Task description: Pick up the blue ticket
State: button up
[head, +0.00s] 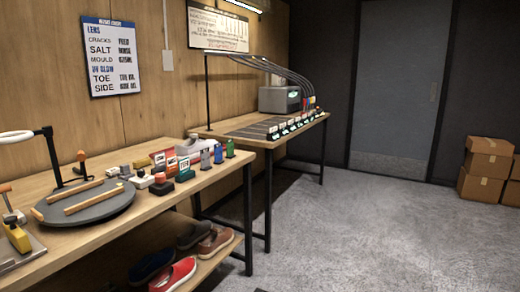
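I cannot make out a blue ticket for certain. Small white cards (184,164) stand in holders on the near wooden bench, too small to read. A small blue upright item (205,160) stands to their right, beside a grey one (218,154) and a green one (230,148); I cannot tell whether the blue one is a ticket. Small coloured items (306,103), red and blue among them, show at the back of the far table. My gripper is not in view.
The near bench (130,218) carries a round grey turntable (85,206), a ring lamp (17,137) and a yellow-handled tool (16,236). Shoes (173,275) lie on its lower shelf. The far table (250,133) holds a grey box (279,99). Cartons (488,165) stand right; the grey floor between is clear.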

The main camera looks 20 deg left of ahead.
aim_at(218, 147)
jog(key=z, duration=0.75)
jog(key=i, duration=0.3)
jog(key=u, duration=3.2)
jog(key=i, duration=0.1)
jog(key=z, duration=1.35)
